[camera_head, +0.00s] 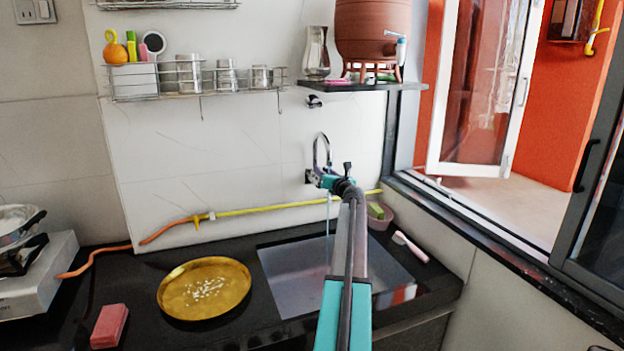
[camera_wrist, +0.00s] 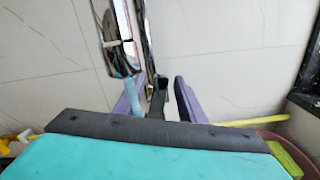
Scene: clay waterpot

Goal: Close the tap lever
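The chrome sink tap (camera_head: 322,152), with a curved spout, is on the back wall above the sink. In the wrist view, its chrome parts (camera_wrist: 117,50) rise in front of my gripper. A pale blue water stream (camera_wrist: 132,92) runs down from the spout; it also shows in the head view (camera_head: 328,215). My gripper (camera_wrist: 155,88) has its two purple fingers apart, with a dark piece (camera_wrist: 158,100) between them, perhaps the lever. I cannot tell whether either finger touches it. In the head view, my gripper (camera_head: 328,180) is at the tap and largely hides its lower part.
The sink (camera_head: 290,275) lies below my arm. A gold tray (camera_head: 180,300) and pink block (camera_head: 110,325) are on the black counter at left. A pink basin (camera_head: 380,222) and brush (camera_head: 410,246) are at right. A yellow hose (camera_head: 260,209) runs along the wall. A clay pot (camera_head: 372,30) stands on the shelf.

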